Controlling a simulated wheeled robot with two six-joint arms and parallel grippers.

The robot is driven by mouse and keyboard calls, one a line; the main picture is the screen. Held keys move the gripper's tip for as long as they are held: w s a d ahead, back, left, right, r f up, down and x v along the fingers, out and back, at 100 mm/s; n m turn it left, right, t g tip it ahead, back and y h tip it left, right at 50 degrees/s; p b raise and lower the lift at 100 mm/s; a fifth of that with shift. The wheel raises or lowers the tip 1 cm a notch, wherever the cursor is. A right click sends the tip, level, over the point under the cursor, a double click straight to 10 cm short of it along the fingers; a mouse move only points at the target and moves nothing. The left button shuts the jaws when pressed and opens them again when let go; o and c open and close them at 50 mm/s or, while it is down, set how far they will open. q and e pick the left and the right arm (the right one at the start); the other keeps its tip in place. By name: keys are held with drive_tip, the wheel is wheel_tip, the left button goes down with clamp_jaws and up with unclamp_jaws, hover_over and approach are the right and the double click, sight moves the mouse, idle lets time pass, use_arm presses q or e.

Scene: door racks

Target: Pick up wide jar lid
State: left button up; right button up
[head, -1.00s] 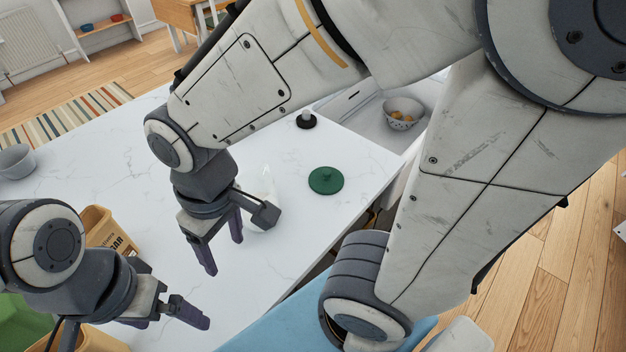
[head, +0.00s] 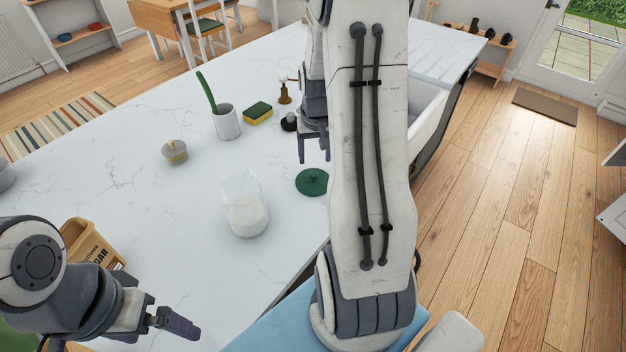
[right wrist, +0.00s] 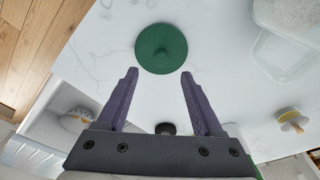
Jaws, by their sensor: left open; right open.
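My left gripper (head: 172,322) is at the lower left, open and empty, away from the lid.
A glass jar with white contents (head: 245,207) stands left of the lid. A cup with a green item (head: 227,122), a sponge (head: 258,113), a small lidded pot (head: 174,152) and a dark stopper (head: 288,122) stand behind. A sugar box (head: 88,243) is near my left gripper.

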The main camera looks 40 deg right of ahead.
sight(313, 173)
drive_tip(key=shift+w+f, duration=0.15)
drive_tip(key=shift+f, duration=0.8)
drive_tip(key=shift+w+f+p, duration=0.1)
drive_tip(key=shift+f+p, duration=0.3)
drive_tip(key=shift+f, duration=0.15)
drive_tip(key=f, duration=0.2)
drive_tip(key=f+p, duration=0.1)
drive_tip(key=shift+w+d+f, duration=0.15)
drive_tip(key=shift+w+d, duration=0.05)
drive_tip(key=shift+w, duration=0.1)
drive_tip(key=shift+f, duration=0.45)
clamp_jaws()
